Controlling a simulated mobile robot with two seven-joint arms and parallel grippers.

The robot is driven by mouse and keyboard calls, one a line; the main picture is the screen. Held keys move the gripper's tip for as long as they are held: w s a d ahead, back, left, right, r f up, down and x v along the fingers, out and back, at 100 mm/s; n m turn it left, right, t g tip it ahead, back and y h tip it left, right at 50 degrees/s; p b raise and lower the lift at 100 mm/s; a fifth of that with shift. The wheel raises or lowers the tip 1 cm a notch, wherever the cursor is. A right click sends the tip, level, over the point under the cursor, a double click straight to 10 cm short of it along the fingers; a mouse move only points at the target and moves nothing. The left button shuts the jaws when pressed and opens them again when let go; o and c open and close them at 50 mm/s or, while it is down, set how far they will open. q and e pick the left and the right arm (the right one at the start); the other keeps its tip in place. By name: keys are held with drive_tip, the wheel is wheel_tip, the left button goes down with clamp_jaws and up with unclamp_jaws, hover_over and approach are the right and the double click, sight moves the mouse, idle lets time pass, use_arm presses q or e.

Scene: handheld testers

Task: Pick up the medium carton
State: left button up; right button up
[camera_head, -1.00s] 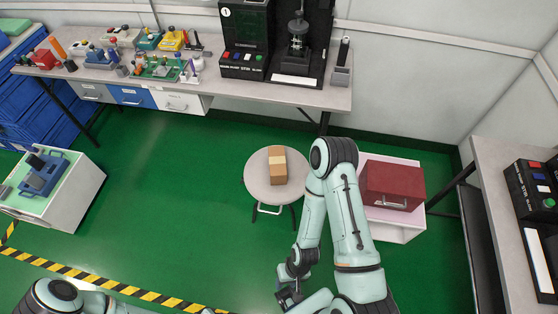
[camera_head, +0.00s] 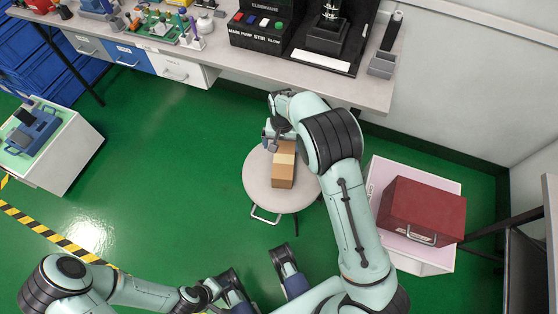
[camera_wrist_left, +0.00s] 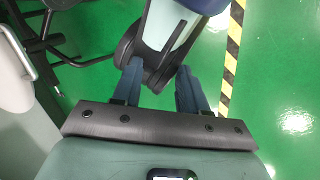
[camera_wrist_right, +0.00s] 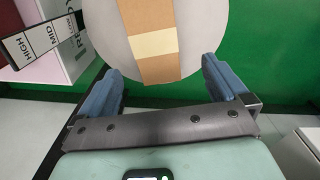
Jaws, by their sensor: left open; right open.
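The carton (camera_head: 283,168) is a brown box with a pale tape band, standing on a round grey stool (camera_head: 262,196). My right gripper (camera_head: 269,136) is at the far side of the stool, near the carton's far end. In the right wrist view the carton (camera_wrist_right: 153,45) shows ahead, between and beyond the open, empty fingers (camera_wrist_right: 161,75), apart from them. Part of the carton's right side is close behind my right arm in the head view. My left gripper (camera_wrist_left: 160,72) is open and empty over the floor, far from the carton.
A red case (camera_head: 425,210) sits on a pale pink cart (camera_head: 376,180) right of the stool. A grey workbench (camera_head: 250,70) with equipment runs along the back. A white cabinet with a blue device (camera_head: 35,130) stands at left. Green floor is clear left of the stool.

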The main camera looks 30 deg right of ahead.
sight(284, 159)
drive_tip(key=f, duration=0.2)
drive_tip(key=f+b, duration=0.1)
drive_tip(key=f, duration=0.3)
drive_tip(key=shift+s+f, duration=0.15)
drive_tip(key=shift+s, duration=0.15)
drive_tip(key=shift+s+d+f+b, duration=0.15)
drive_tip(key=shift+f+b, duration=0.35)
drive_tip(key=shift+f, duration=1.05)
drive_tip(key=shift+w+d+f+b, duration=0.1)
drive_tip(key=shift+f+b, duration=0.4)
drive_tip(key=shift+f, duration=1.05)
use_arm(q)
drive_tip(key=w+a+f+t, duration=0.1)
drive_tip(key=w+a+f, duration=0.1)
drive_tip(key=w+f, duration=0.1)
drive_tip(key=shift+w+a+f+t+y, duration=0.15)
drive_tip(key=shift+w+f+t+y, duration=0.2)
drive_tip(key=shift+w, duration=0.4)
use_arm(e)
drive_tip(key=shift+r, duration=0.1)
drive_tip(key=c, duration=1)
